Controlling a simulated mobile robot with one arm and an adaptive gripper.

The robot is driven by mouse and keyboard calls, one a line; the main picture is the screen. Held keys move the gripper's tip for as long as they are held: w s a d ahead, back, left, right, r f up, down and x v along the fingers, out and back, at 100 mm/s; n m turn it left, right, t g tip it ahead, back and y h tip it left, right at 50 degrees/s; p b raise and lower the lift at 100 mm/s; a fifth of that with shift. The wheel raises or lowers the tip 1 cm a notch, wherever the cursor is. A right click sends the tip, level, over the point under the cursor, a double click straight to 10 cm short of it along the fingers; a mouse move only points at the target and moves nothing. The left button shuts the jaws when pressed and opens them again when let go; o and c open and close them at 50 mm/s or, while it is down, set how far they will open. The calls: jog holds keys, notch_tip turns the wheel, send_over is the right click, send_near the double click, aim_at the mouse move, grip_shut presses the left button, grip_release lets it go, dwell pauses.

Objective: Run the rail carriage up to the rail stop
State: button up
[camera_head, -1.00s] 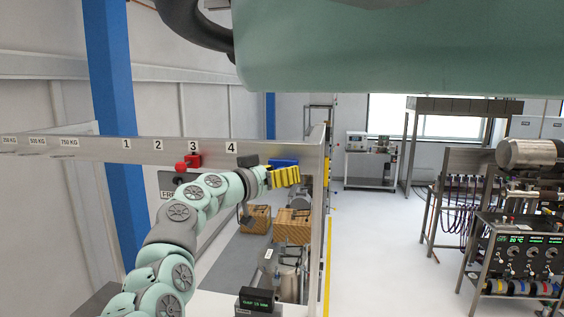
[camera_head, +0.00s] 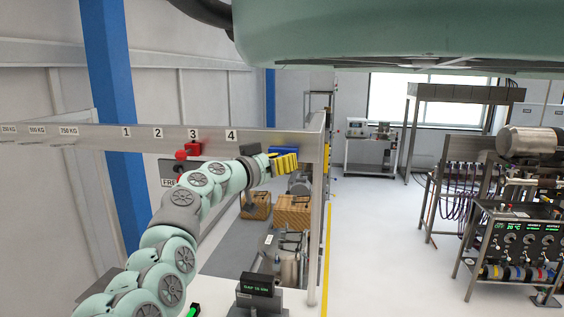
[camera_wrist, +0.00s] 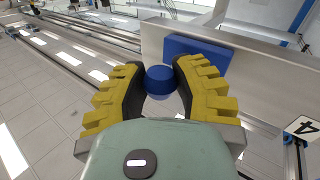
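A steel rail (camera_head: 90,138) numbered 1 to 4 runs across the head view. A blue block (camera_head: 283,149) sits on the rail face right of the 4; it also shows in the wrist view (camera_wrist: 197,55). A blue round knob (camera_wrist: 158,80) stands out from it. My gripper (camera_head: 286,163) has its yellow ribbed fingers on both sides of this knob, and the knob fills the gap between the pads. A red block with a red knob (camera_head: 187,151) sits under the 3. No part is labelled as the stop.
A steel post (camera_head: 317,200) stands at the rail's right end. Wooden crates (camera_head: 292,212) lie beyond the rail. A small display box (camera_head: 259,287) stands on the white surface in front. A hose-and-gauge rack (camera_head: 515,245) stands at right, with clear floor between.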

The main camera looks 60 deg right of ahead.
grip_shut()
